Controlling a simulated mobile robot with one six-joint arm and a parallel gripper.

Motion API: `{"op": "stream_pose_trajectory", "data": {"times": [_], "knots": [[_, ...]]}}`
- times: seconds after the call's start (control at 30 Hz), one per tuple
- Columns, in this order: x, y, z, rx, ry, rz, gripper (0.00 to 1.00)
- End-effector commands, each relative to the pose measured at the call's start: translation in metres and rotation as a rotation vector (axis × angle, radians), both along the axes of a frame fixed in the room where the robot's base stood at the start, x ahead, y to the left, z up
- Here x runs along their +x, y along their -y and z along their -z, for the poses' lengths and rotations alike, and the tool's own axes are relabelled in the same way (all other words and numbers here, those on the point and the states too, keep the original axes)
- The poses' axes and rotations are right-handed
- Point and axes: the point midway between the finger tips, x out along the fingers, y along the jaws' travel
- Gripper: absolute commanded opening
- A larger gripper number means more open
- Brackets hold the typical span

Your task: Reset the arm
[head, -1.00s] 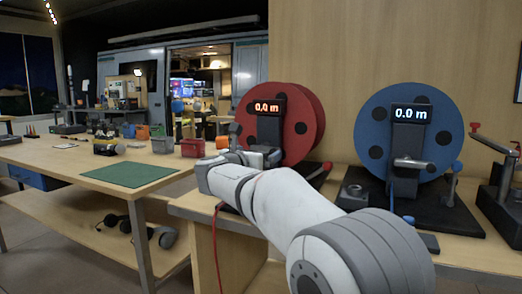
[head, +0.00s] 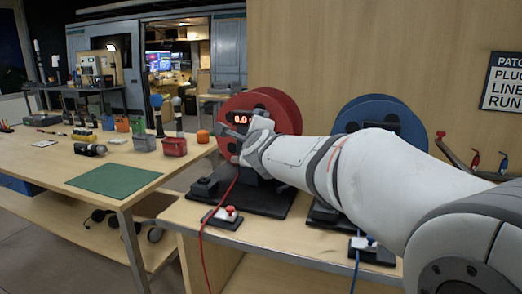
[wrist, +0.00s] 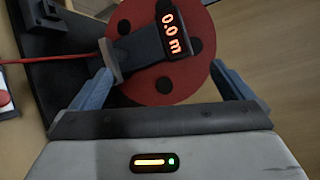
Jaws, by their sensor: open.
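My gripper (head: 244,135) is in front of the red cable reel (head: 277,108), near its lit 0.0 m display (head: 240,118). In the wrist view my open gripper (wrist: 160,68) has its fingers apart, with the red reel (wrist: 188,68) and the display (wrist: 173,32) beyond them. Nothing is clearly held. A grey part of the reel's stand shows close to the left finger; I cannot tell whether they touch. A red cable (head: 204,240) hangs over the bench edge and also runs to the reel stand in the wrist view (wrist: 45,60). My arm covers much of the blue reel (head: 375,108).
The reels stand on a wooden bench (head: 185,218). A small box with a red button (head: 226,214) lies before the red reel. To the left, a table holds a green mat (head: 115,180), several small bins and an orange ball (head: 203,136). A wall sign (head: 505,82) hangs at right.

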Motion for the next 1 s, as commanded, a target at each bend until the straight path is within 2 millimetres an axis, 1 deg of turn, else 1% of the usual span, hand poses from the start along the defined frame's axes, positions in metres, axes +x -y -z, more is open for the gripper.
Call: {"op": "stream_pose_trajectory", "data": {"times": [0.03, 0.1, 0.17, 0.27, 0.3, 0.37, 0.4, 0.47, 0.5, 0.57, 0.6, 0.7, 0.8, 0.83, 0.9, 1.0], "knots": [[-0.014, 0.010, -0.021, -0.118, -0.027, -0.049, 1.00], [-0.035, 0.020, -0.021, -0.291, -0.070, -0.131, 1.00], [-0.055, 0.029, -0.019, -0.438, -0.111, -0.205, 1.00], [-0.092, 0.048, -0.012, -0.672, -0.185, -0.339, 1.00], [-0.108, 0.056, -0.010, -0.762, -0.217, -0.394, 1.00], [-0.134, 0.070, -0.005, -0.892, -0.267, -0.483, 1.00], [-0.152, 0.080, -0.002, -0.976, -0.302, -0.546, 1.00], [-0.182, 0.096, 0.003, -1.094, -0.355, -0.646, 1.00], [-0.202, 0.106, 0.005, -1.165, -0.394, -0.714, 1.00], [-0.231, 0.122, 0.009, -1.263, -0.448, -0.817, 1.00], [-0.250, 0.132, 0.011, -1.319, -0.483, -0.885, 1.00], [-0.292, 0.154, 0.016, -1.423, -0.557, -1.035, 1.00], [-0.321, 0.168, 0.019, -1.483, -0.609, -1.146, 1.00], [-0.327, 0.171, 0.020, -1.495, -0.621, -1.170, 1.00], [-0.336, 0.176, 0.022, -1.512, -0.637, -1.208, 1.00], [-0.341, 0.178, 0.025, -1.521, -0.646, -1.229, 1.00]]}}
